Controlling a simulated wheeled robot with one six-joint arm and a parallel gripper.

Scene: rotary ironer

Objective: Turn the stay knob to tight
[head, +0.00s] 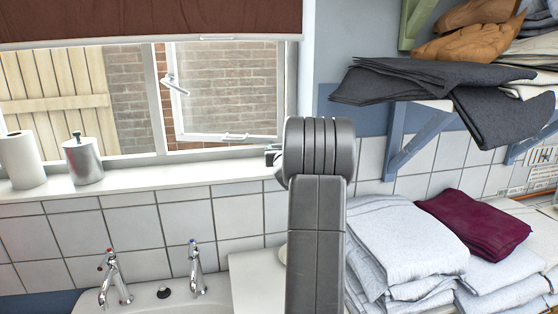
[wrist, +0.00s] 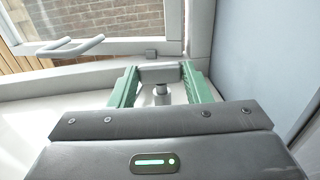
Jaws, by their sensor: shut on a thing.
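My gripper (wrist: 160,76) shows in the wrist view as two green fingers, one on each side of a small grey piece. The fingers are shut on this piece, which I take to be the stay knob (wrist: 160,71), by the lower corner of the window frame. A short pale stem shows between the fingers on the near side. I cannot read the knob's turn or any marking. In the head view my arm hides the knob and most of the gripper.
The window sash (head: 224,90) stands open, with a handle (head: 176,85) on its left side. A paper roll (head: 21,160) and a metal dispenser (head: 83,162) stand on the sill (head: 150,183). Taps (head: 115,280) are below. Folded linen (head: 405,240) and a loaded shelf are at right.

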